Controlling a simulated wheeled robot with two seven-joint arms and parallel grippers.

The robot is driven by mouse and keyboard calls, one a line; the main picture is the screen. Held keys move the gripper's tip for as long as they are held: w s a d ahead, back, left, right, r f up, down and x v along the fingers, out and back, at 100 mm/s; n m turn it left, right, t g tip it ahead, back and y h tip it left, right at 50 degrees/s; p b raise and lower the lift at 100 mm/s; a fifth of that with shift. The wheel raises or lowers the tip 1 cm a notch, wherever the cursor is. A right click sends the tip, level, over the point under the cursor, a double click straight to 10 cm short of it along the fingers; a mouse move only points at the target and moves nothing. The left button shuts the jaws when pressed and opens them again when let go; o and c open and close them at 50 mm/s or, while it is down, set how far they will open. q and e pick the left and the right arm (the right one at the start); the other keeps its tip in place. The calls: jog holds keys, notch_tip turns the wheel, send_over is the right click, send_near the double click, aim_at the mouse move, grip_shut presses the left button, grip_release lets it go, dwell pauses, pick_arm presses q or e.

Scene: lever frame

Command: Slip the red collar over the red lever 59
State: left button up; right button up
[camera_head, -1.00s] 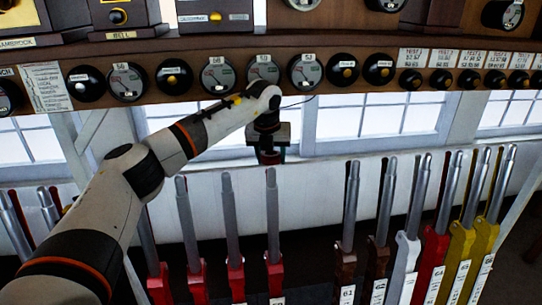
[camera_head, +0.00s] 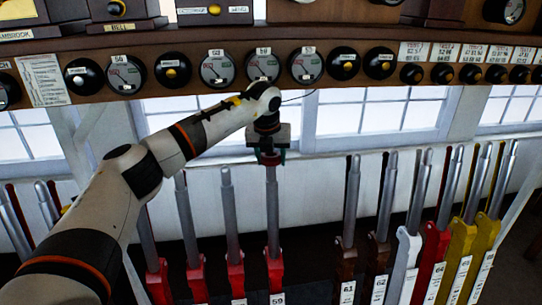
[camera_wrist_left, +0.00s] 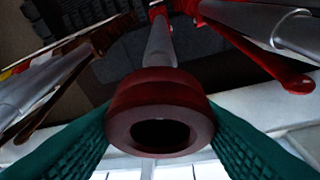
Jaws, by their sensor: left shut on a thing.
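The red lever 59 (camera_head: 273,215) stands upright in the head view, with a grey shaft, a red base and a "59" plate. My left gripper (camera_head: 271,155) is right at the top of this lever, its teal fingers shut on the red collar (camera_wrist_left: 160,115). In the head view the collar (camera_head: 271,160) is small and mostly hidden between the fingers, and its underside meets the lever's top. In the left wrist view the collar's hole looks dark and the lever's shaft (camera_wrist_left: 160,45) runs away behind it. I cannot tell whether the tip is inside. My right gripper is not in view.
Red levers (camera_head: 231,215) stand close on the left. Brown, white, red and yellow levers (camera_head: 348,215) stand on the right, past a gap. A wooden shelf with round dials (camera_head: 262,67) runs above my gripper, in front of windows.

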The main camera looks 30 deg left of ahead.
aim_at(272, 169)
pick_arm(q)
jog(key=shift+s+d+f+b, duration=0.15)
jog(key=shift+f+b, duration=0.45)
jog(key=shift+f, duration=0.3)
jog(key=shift+s+d+f+b, duration=0.1)
jog(key=shift+f+b, duration=0.5)
jog(key=shift+f, duration=0.3)
jog(key=shift+f, duration=0.1)
jog(key=o, duration=1)
jog(key=shift+o, duration=0.8)
jog(key=shift+p+v, duration=2)
jog(key=shift+v, duration=2.55)
jog(key=shift+w, duration=0.1)
